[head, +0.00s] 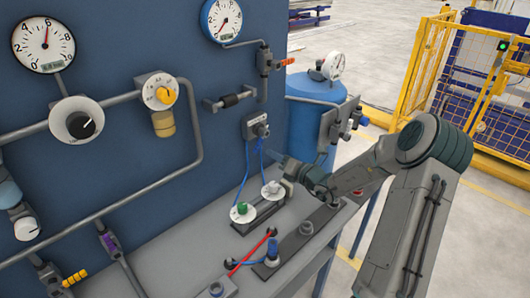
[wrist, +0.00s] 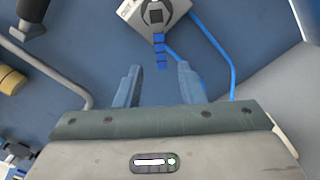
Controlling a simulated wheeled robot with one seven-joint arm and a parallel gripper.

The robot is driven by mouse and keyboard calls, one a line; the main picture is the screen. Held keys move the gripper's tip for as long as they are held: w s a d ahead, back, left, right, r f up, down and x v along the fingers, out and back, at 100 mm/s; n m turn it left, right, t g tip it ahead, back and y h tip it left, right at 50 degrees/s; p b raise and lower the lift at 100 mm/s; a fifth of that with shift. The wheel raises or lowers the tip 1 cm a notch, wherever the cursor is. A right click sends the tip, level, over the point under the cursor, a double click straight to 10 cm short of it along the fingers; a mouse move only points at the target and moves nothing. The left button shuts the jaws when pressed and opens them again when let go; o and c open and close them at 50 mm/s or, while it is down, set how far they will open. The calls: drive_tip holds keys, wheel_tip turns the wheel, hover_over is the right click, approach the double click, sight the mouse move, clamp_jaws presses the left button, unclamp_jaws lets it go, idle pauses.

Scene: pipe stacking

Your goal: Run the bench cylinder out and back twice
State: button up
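In the wrist view the valve (wrist: 138,14) is at the top, with a blue lever (wrist: 161,50) pointing down toward my fingers. My gripper (wrist: 158,70) is open and empty, its two blue-grey fingers spread just short of the lever. In the head view my gripper (head: 275,157) is below and right of the valve; its fingertips are small there.
A blue tank (head: 309,130) stands right of the panel. Tubes hang close to my gripper.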

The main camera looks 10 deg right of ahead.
drive_tip(key=v, duration=0.5)
drive_tip(key=shift+s+b, duration=0.15)
drive_tip(key=shift+b, duration=0.15)
